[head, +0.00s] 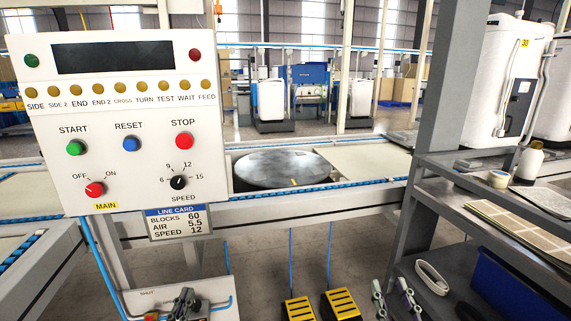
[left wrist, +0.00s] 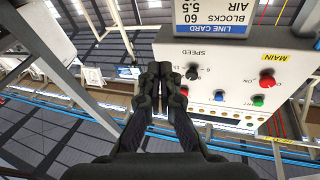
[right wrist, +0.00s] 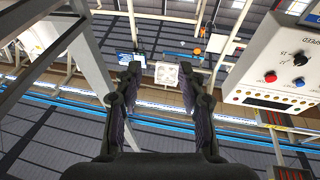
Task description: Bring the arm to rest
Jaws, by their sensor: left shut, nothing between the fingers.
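A white control panel (head: 124,235) stands at the left of the head view. It carries a green START button (head: 76,148), a blue RESET button (head: 130,144), a red STOP button (head: 184,140), a red MAIN knob (head: 95,189) and a black SPEED knob (head: 178,182). Its display (head: 112,57) is dark. No machine arm can be made out. My left gripper (head: 184,292) is shut and empty below the panel; its fingers (left wrist: 160,68) meet in the left wrist view. My right gripper (head: 391,287) is open and empty at the lower right; its fingers (right wrist: 164,75) stand apart.
A round grey plate (head: 281,168) lies in the line behind the panel. A line card (head: 178,223) hangs below it. Two yellow pedals (head: 341,304) are on the floor. A grey shelf (head: 455,170) at the right holds a bottle (head: 529,162) and a blue bin (head: 515,284).

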